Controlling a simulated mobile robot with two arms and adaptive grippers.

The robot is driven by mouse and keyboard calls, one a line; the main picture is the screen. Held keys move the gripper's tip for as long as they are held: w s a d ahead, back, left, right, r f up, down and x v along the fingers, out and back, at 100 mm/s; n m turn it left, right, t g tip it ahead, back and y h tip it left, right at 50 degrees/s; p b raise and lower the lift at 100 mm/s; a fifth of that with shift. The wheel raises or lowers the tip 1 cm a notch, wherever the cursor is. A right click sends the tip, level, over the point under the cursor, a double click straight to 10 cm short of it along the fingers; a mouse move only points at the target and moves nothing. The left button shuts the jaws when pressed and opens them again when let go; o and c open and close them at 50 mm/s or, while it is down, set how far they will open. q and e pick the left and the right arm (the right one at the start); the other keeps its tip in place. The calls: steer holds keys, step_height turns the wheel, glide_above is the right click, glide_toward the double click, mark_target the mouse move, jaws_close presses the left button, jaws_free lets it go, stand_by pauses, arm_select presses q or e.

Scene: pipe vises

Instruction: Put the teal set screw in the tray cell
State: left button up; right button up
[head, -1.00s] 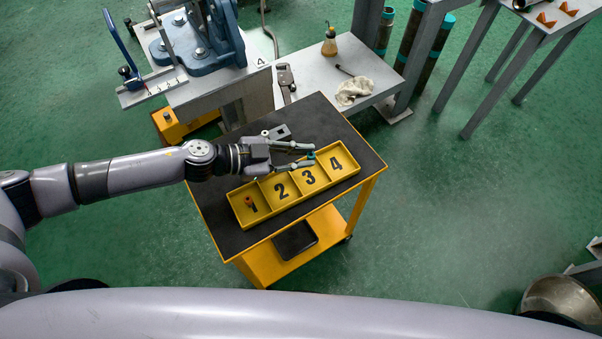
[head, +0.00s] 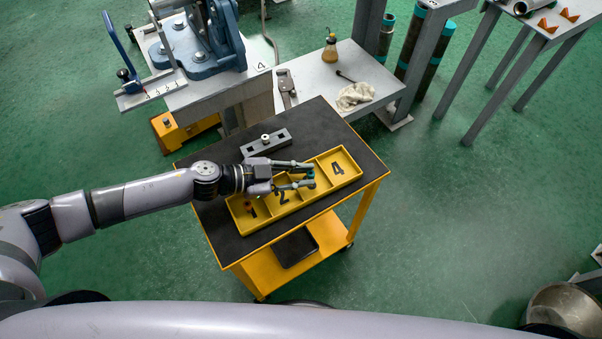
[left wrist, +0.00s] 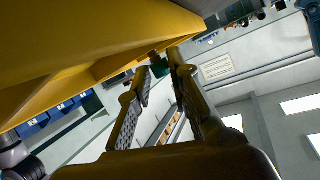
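My left gripper (head: 311,176) is shut on the teal set screw (head: 310,172), held between its fingertips over cell 3 of the yellow tray (head: 357,178). The fingers cover the number of that cell. In the left wrist view, the teal set screw (left wrist: 160,68) sits between the two fingertips, close to the tray's yellow wall (left wrist: 90,40). I cannot tell whether the screw touches the cell floor. My right gripper is not in view.
A reddish-brown piece (head: 249,207) lies in cell 1; cell 4 is empty. A grey block (head: 266,143) with a pale knob lies behind the tray on the dark cart top (head: 315,128). A blue vise (head: 200,50) stands on a bench further back.

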arm_select(q)
steer(key=o, duration=0.4)
steer(key=shift+c, duration=0.2)
steer(key=shift+r, duration=0.25)
steer(key=v, duration=1.2)
steer(key=shift+f, duration=0.1)
